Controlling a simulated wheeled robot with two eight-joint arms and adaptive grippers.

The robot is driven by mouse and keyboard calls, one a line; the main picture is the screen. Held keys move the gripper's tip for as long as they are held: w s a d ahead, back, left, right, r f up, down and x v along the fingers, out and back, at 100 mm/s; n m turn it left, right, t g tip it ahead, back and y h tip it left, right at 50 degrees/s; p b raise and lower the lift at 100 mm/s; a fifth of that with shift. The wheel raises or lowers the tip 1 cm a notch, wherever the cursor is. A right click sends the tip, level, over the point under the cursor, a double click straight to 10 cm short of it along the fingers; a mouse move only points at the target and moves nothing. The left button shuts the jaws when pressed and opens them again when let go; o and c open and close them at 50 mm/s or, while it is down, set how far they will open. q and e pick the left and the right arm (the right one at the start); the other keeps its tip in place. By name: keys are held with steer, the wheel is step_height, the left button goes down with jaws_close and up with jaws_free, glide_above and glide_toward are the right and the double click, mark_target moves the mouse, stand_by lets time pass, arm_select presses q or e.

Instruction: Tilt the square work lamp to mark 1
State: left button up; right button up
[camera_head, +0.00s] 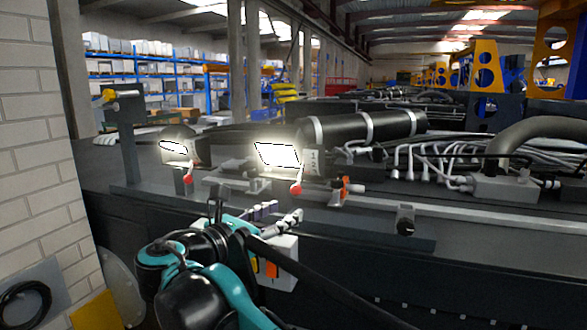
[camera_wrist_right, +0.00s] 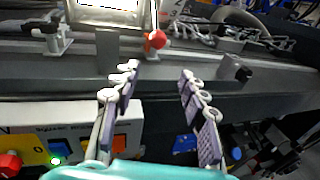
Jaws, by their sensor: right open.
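The square work lamp (camera_head: 278,154) is lit, with a bright white face, and stands on the dark chassis deck in the head view. A red-knobbed lever (camera_head: 296,188) sits at its lower right, beside a small plate with number marks (camera_head: 314,162). In the right wrist view the lamp's lower part (camera_wrist_right: 108,14) and the red knob (camera_wrist_right: 156,39) show at the top. My right gripper (camera_head: 277,214) is open and empty, below and in front of the knob, apart from it. Its spread fingers (camera_wrist_right: 158,76) point toward the knob. My left gripper is not in view.
A second lit lamp (camera_head: 176,150) with its own red knob (camera_head: 188,179) stands to the left. A control box (camera_wrist_right: 75,130) with blue and orange switches is below my right gripper. An orange clamp-like part (camera_head: 346,186) and dark rail (camera_head: 380,232) lie to the right.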

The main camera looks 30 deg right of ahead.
mark_target(292, 193)
steer(key=r, duration=0.2)
steer(key=shift+w+a+r+n+h, duration=0.2)
steer(key=shift+w+r+n+h, duration=0.1)
steer(key=shift+w+n, duration=0.1)
steer(key=p+x, duration=0.1)
steer(key=x, duration=0.6)
steer(key=shift+f, duration=0.1)
jaws_close()
